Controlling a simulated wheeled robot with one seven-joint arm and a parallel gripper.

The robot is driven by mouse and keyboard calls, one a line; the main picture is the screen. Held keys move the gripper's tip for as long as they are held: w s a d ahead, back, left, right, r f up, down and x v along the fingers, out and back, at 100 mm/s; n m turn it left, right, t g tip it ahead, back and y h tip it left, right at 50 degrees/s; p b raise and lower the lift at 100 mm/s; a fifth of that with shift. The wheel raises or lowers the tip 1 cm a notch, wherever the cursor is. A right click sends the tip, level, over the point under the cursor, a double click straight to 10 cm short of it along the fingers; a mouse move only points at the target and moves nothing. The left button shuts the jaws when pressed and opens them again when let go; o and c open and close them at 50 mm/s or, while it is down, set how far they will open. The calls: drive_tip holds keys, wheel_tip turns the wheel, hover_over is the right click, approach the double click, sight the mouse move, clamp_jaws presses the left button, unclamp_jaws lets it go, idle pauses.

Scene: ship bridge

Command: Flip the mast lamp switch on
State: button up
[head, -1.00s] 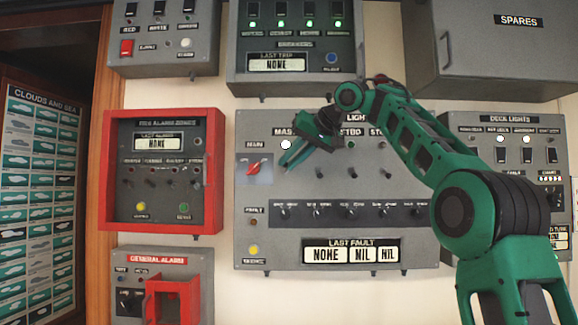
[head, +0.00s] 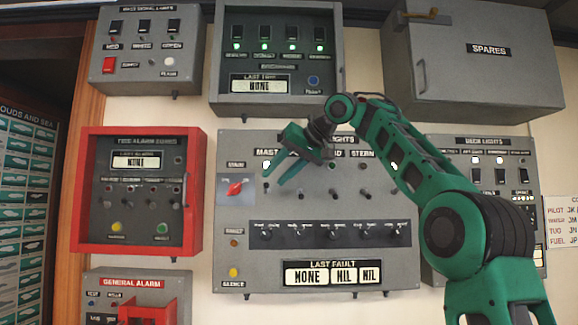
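The navigation lights panel (head: 225,265) is a grey box on the wall, with small toggle switches below its lamp labels. The mast switch (head: 266,188) is at the left of the upper row, under the "MAST" label (head: 267,153). A white lamp (head: 267,165) glows just below that label. My gripper (head: 272,181) is in front of the panel, its green fingers pointing down and left, close to the mast switch. Whether they touch it cannot be told. The gap between the fingers is unclear. My gripper covers part of the neighbouring label and lamp.
A red rotary switch (head: 235,188) is just left of the mast switch. A lower row of toggles (head: 330,234) crosses the panel. A red alarm box (head: 88,200) stands left, the deck lights panel (head: 480,150) right, and a spares cabinet (head: 475,85) above right.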

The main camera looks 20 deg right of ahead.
drive_tip(key=v, duration=0.7)
drive_tip(key=shift+w+r, duration=0.1)
idle(0.4)
drive_tip(key=w+a+f+g+h, duration=0.15)
drive_tip(key=a+f, duration=0.25)
drive_tip(key=f, duration=0.6)
drive_tip(key=s+d+f+m+g+h, duration=0.1)
drive_tip(key=s+d+f+g, duration=0.1)
drive_tip(key=f, duration=0.5)
drive_tip(key=s+d+f+m+g+h, duration=0.1)
drive_tip(key=s+d+f, duration=0.15)
drive_tip(key=f, duration=0.35)
drive_tip(key=s+d+f+m+g+h, duration=0.1)
drive_tip(key=s+d+f, duration=0.3)
drive_tip(key=s+f, duration=0.45)
drive_tip(key=s+d+f+m+g+h, duration=0.15)
drive_tip(key=s+d+f, duration=0.25)
drive_tip(key=s+f, duration=0.4)
drive_tip(key=s+d+f+m+g, duration=0.1)
drive_tip(key=s+d+f, duration=0.1)
drive_tip(key=s+f, duration=0.7)
drive_tip(key=s+d+f+g+y, duration=0.1)
drive_tip(key=s+f+g, duration=0.1)
drive_tip(key=s+f, duration=0.7)
drive_tip(key=s, duration=0.3)
drive_tip(key=shift+s+d+f+m+g, duration=0.2)
drive_tip(key=shift+s+d+m+g, duration=0.1)
drive_tip(key=shift+s+d+m, duration=0.1)
